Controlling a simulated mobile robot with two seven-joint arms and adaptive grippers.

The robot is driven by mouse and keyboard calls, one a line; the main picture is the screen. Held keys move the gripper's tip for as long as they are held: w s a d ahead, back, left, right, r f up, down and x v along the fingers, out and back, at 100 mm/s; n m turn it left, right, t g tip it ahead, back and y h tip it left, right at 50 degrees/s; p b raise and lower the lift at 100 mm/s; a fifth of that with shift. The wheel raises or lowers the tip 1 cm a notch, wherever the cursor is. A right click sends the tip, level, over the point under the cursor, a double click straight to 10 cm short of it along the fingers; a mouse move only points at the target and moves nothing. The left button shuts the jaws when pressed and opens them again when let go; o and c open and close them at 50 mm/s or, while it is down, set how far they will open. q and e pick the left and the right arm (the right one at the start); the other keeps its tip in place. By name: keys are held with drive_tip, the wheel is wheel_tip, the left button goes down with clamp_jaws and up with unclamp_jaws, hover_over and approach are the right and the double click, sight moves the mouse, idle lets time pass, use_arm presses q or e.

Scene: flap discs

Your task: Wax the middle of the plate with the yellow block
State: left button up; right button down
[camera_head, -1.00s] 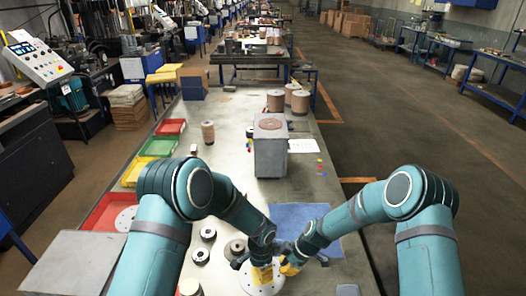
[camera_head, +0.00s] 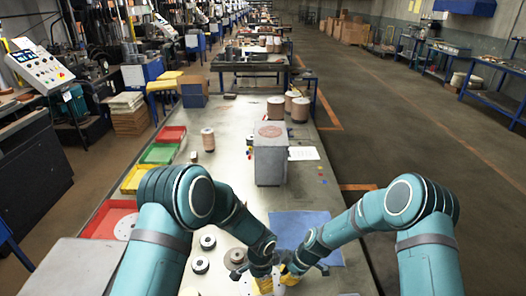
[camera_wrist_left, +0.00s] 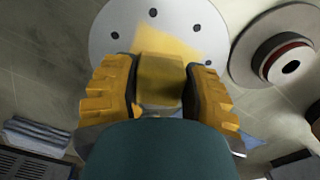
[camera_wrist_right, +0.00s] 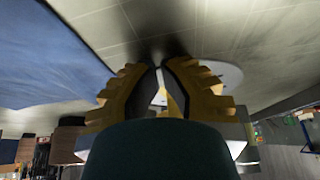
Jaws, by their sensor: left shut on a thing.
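The yellow block (camera_wrist_left: 160,82) is between the fingers of my left gripper (camera_wrist_left: 161,88), which is shut on it. The round pale plate (camera_wrist_left: 118,38), with dark holes around its rim, lies behind the block in the left wrist view. A lighter yellow area spreads over the plate's middle there; I cannot tell whether it is wax or part of the block. Contact between block and plate is hidden. In the head view the arms hide much of the plate (camera_head: 244,287). My right gripper (camera_wrist_right: 160,72) is close to my left one, its fingertips together, with the plate's edge behind.
A blue mat (camera_head: 300,226) lies just beyond the grippers. A grey box (camera_head: 270,160) with a round disc on top stands farther along the table. Red, green and yellow bins (camera_head: 158,153) line the left edge.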

use_arm(q)
drive_tip(key=shift+s+d+f, duration=0.1)
drive_tip(key=shift+s+d, duration=0.15)
drive_tip(key=shift+s, duration=0.8)
drive_tip(key=shift+s+d+f, duration=0.1)
drive_tip(key=shift+s+d, duration=0.1)
drive_tip(key=shift+s, duration=0.8)
drive_tip(key=shift+w+a+r, duration=0.1)
drive_tip(key=shift+w+a, duration=0.1)
drive_tip(key=shift+w, duration=1)
drive_tip(key=shift+w+a+r, duration=0.1)
drive_tip(key=shift+w+a, duration=0.1)
drive_tip(key=shift+w, duration=1)
use_arm(e)
drive_tip(key=shift+s+a, duration=0.1)
use_arm(q)
drive_tip(key=shift+w+a, duration=0.15)
drive_tip(key=shift+w, duration=1.2)
drive_tip(key=shift+r, duration=0.15)
wheel_tip(320, 180, up, 7)
